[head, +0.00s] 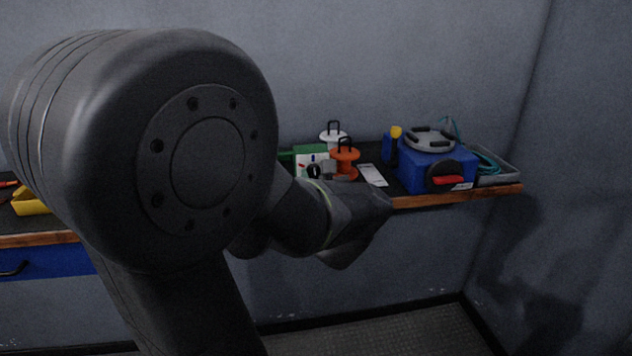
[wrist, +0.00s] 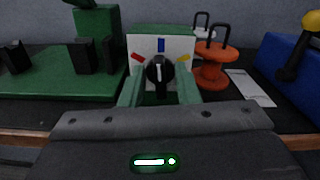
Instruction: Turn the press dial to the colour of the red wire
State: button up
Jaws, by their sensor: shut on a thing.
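The press dial (wrist: 160,72) is a black knob on a white panel (wrist: 143,45) with a red mark at left, a blue mark at top and a yellow mark at right. Its white pointer stands about upright, toward the blue mark. My gripper (wrist: 160,88) has its pale green fingers on either side of the dial, shut on it. In the head view the dial (head: 314,171) shows just beyond my wrist, and the fingers are hidden there. I cannot make out a red wire in either view.
An orange spool (wrist: 211,66) and a white spool (head: 332,136) stand right of the panel, by a paper sheet (wrist: 250,87). A green fixture (wrist: 60,75) is at left. A blue machine (head: 422,171) with a red handle and a grey tray (head: 497,178) are farther right.

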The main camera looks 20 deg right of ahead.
jog(key=n+b, duration=0.4)
jog(key=b, duration=0.1)
jog(key=n+b, duration=0.2)
jog(key=shift+a+f+b, duration=0.15)
jog(key=shift+f+b, duration=0.2)
jog(key=shift+b, duration=0.05)
jog(key=n+b, duration=0.3)
jog(key=b, duration=0.1)
jog(key=shift+n, duration=0.3)
jog(key=shift+r+n+b, duration=0.15)
jog(key=shift+n+b, duration=0.35)
jog(key=shift+b, duration=0.05)
jog(key=o, duration=0.6)
jog(key=shift+s+r, duration=0.1)
jog(key=p+v, duration=0.1)
jog(key=v, duration=1.2)
jog(key=shift+s+a, duration=0.2)
jog(key=shift+s, duration=0.05)
